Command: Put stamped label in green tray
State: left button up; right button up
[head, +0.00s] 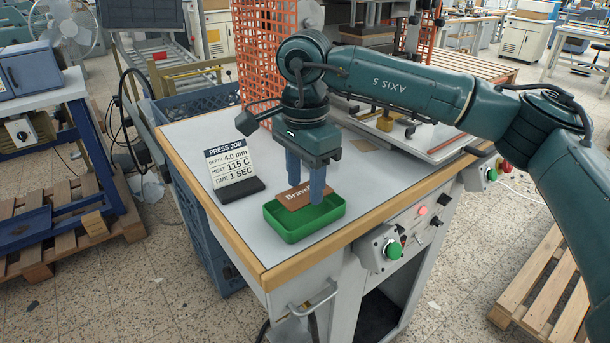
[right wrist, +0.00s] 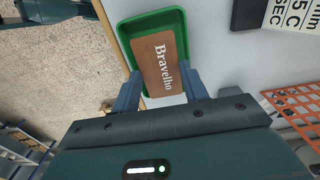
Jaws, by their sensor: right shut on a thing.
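The stamped label (head: 294,198) is a brown rectangle with white lettering, which reads "Bravelho" in the right wrist view (right wrist: 160,66). My right gripper (head: 304,196) is shut on the label, with a blue finger on either side of it. It holds the label over the green tray (head: 285,234), and the label overlaps the tray's inside in both views. In the right wrist view the tray (right wrist: 131,28) surrounds much of the label. Whether the label touches the tray floor is hard to tell. My left gripper is not in view.
A "PRESS JOB" sign (head: 231,168) on a black base stands left of the tray on the grey worktable (head: 190,140). An orange mesh guard (head: 262,60) rises behind. The press bed (head: 425,140) is at the right. The wooden table edge (head: 330,242) runs close in front of the tray.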

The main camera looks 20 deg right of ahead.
jog(key=o, duration=1)
notch_tip(320, 180, up, 13)
jog(key=shift+r, duration=0.1)
